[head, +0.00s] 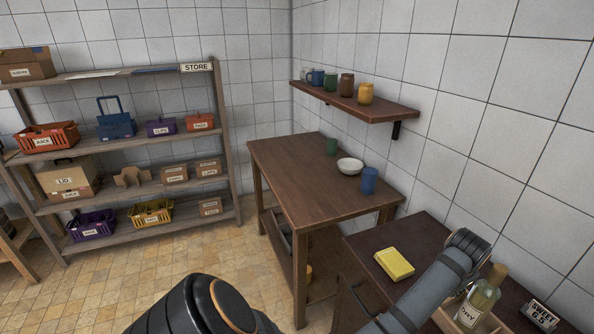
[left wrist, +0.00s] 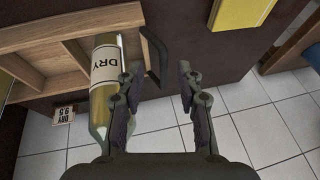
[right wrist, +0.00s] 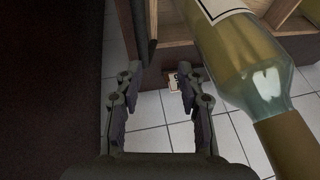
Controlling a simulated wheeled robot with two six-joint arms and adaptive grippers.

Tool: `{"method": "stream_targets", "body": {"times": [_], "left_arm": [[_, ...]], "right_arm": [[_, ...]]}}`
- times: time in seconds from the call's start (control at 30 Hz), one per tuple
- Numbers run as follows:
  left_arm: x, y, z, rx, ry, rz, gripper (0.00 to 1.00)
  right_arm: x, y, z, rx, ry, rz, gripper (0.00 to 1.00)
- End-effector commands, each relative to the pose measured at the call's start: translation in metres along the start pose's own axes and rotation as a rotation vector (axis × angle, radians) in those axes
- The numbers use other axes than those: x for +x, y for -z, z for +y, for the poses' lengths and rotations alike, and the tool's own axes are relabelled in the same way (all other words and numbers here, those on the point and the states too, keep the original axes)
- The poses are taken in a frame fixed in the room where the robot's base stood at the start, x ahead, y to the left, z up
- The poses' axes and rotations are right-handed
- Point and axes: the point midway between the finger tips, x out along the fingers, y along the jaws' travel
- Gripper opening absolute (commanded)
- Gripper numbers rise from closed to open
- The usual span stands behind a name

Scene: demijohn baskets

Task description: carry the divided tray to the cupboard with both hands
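The divided tray is light wood with compartments. It shows in the left wrist view (left wrist: 40,45), the right wrist view (right wrist: 175,22) and partly in the head view (head: 450,314). I cannot tell which furniture is the cupboard.
A dark cabinet (head: 365,285) carries a yellow block (head: 394,263) and a SWEET sign (head: 540,316). A brown table (head: 310,175) holds a white bowl (head: 350,165) and cups. A store rack (head: 150,185) with baskets stands at left. The tiled floor (head: 190,255) between is clear.

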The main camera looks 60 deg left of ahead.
Motion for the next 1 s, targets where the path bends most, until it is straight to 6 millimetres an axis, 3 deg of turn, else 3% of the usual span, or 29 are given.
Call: {"method": "stream_targets", "body": {"times": [0.37,0.77,1.0], "left_arm": [[-0.015,0.000,0.000,0.000,0.000,-0.002,0.36],[-0.016,0.000,0.000,0.000,0.000,-0.001,0.36],[-0.025,-0.001,-0.011,0.000,0.001,-0.001,0.36]], "right_arm": [[-0.018,0.007,-0.004,0.000,-0.002,-0.002,0.39],[-0.019,0.008,-0.004,0.000,-0.002,-0.002,0.39],[-0.034,0.014,-0.007,0.000,-0.002,-0.002,0.39]]}}
